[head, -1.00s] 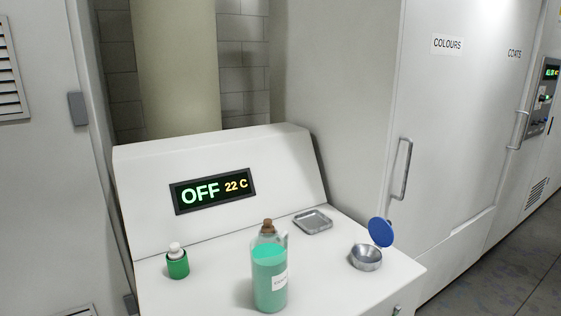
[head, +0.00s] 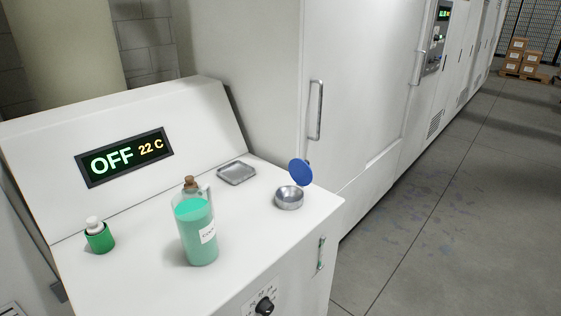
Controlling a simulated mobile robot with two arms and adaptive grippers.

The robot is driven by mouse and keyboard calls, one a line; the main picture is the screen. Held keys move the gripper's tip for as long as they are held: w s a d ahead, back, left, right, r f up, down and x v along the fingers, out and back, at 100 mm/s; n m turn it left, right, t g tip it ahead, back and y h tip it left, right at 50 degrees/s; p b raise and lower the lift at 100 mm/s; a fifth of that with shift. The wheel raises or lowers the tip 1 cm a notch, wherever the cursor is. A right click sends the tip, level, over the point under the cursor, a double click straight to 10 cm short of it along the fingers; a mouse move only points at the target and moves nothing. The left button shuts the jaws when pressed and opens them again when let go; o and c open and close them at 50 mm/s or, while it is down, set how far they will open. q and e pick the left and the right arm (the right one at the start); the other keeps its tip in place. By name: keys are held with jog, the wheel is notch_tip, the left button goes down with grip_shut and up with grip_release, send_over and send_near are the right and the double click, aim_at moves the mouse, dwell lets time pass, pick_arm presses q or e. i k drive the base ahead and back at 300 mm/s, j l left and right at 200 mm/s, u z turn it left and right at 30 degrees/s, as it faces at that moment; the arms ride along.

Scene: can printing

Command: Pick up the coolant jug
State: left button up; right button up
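The coolant jug (head: 198,238) is a clear jug of green liquid with a brown stopper, a side handle and a white label. It stands upright on the white console top (head: 135,275), left of the middle of the head view. Nothing touches it. Neither of my grippers shows in the head view.
A green container with a white top (head: 99,237) stands left of the jug. A shallow metal tray (head: 237,173) lies behind it. A round metal filler with a raised blue lid (head: 300,172) is to the right. The console display (head: 125,156) reads OFF 22 C. Open floor (head: 450,230) lies right.

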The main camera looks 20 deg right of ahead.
aim_at(194, 212)
jog(key=i+l+u, duration=0.1)
jog(key=l+u, duration=0.15)
jog(key=u, duration=0.2)
jog(key=l+u, duration=0.3)
jog(key=u, duration=0.2)
jog(key=l+u, duration=0.2)
jog(key=l, duration=0.7)
jog(key=l+u, duration=0.15)
jog(key=l, duration=0.8)
jog(key=l+u, duration=0.2)
jog(key=l, duration=0.7)
jog(key=k+l, duration=0.1)
jog(key=l, duration=0.65)
jog(key=k, duration=0.05)
